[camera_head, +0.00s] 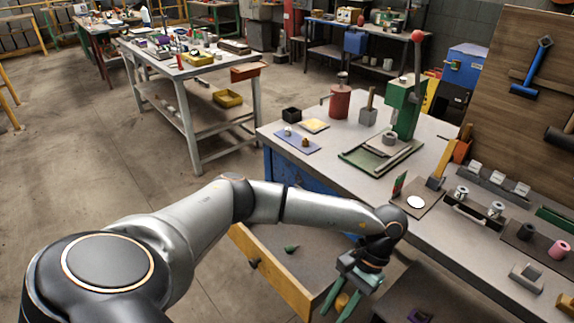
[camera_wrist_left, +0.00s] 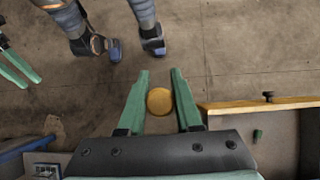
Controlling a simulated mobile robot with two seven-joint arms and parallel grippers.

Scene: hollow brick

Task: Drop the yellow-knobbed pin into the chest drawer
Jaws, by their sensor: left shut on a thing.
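My left gripper (camera_head: 345,294) is shut on the yellow-knobbed pin (camera_head: 341,301). In the left wrist view, the round yellow knob (camera_wrist_left: 159,101) shows between the two green fingers (camera_wrist_left: 159,88); the pin's shaft is hidden. The chest drawer (camera_head: 270,275) is pulled open, with a wooden front and a dark knob. In the left wrist view the drawer (camera_wrist_left: 240,106) lies to the right of the gripper, and the pin is beside it, over the floor. Green fingers of my right gripper (camera_wrist_left: 14,66) show at the left wrist view's left edge; their opening is unclear.
A small green piece (camera_head: 291,249) lies in the drawer, which otherwise has bare floor. The workbench (camera_head: 330,150) above carries a green press (camera_head: 405,105), blocks and metal parts. A dark surface (camera_head: 425,295) stands right of the gripper. Open concrete floor lies to the left.

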